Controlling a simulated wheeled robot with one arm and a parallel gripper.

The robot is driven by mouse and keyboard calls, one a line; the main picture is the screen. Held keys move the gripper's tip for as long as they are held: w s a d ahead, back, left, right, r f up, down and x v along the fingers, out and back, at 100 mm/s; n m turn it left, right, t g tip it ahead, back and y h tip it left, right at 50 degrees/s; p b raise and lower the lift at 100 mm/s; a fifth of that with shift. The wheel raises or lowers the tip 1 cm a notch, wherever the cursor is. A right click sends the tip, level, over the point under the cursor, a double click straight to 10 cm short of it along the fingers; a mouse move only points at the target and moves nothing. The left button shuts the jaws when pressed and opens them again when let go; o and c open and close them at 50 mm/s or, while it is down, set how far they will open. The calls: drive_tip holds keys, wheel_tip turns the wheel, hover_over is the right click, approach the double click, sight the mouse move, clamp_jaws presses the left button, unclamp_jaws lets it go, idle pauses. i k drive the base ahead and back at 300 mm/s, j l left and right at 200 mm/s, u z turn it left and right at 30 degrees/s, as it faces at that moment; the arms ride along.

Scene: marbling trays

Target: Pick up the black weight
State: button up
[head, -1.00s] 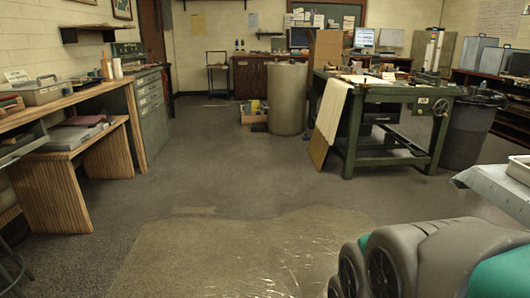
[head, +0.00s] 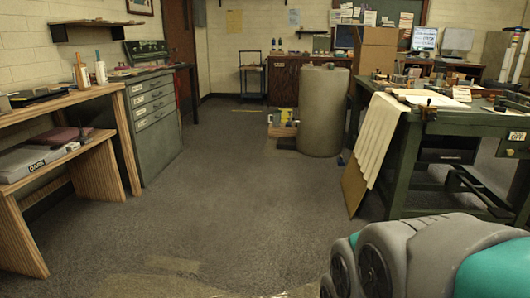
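I cannot make out the black weight in the head view. Several small items lie on the green workbench (head: 432,145) at the right, but they are too small to tell apart. My gripper is not in view. Only grey and teal links of my own arm show at the lower right.
Open grey floor (head: 220,200) lies ahead. A wooden desk (head: 122,160) and a green drawer cabinet (head: 154,120) line the left. A large drum (head: 324,110) stands ahead right, with a small crate (head: 283,131) beside it. A pale cloth (head: 385,140) hangs at the workbench.

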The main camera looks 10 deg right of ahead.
sight(499, 108)
drive_tip(key=i+l, duration=0.2)
drive_tip(key=l, duration=0.15)
drive_tip(key=i+l+u, duration=0.15)
drive_tip(key=l, duration=0.25)
drive_tip(key=i+l, duration=0.2)
drive_tip(key=l, duration=0.2)
drive_tip(key=i+l+u, duration=0.15)
drive_tip(key=l, duration=0.2)
drive_tip(key=i+l, duration=0.15)
drive_tip(key=l, duration=0.3)
